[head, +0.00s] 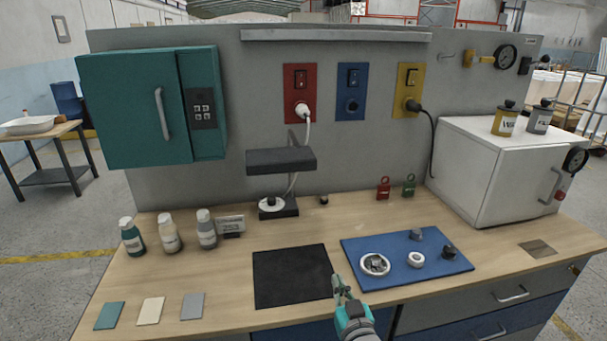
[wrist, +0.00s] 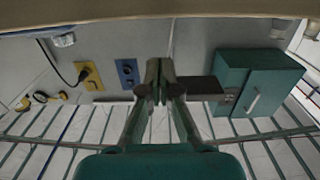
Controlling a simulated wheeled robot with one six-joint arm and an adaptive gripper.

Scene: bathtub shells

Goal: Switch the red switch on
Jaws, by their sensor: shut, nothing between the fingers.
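The red switch panel (head: 291,92) is on the grey back wall, left of the blue and yellow panels. Its dark rocker switch (head: 299,76) sits above a white plug (head: 301,109) with a cable. The rocker's position is too small to tell. My gripper (head: 341,286) is shut and empty, low over the table's front edge by the black mat, well in front of and below the panel. In the wrist view my gripper (wrist: 160,72) has its fingers together, and the red panel is hidden, apparently behind them.
A blue panel (head: 352,106) and a yellow panel (head: 403,106) hang to the right of the red one. A black stand (head: 280,162) rises below the red panel. A teal cabinet (head: 130,112) sticks out on the left. A white box (head: 465,176) stands on the right.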

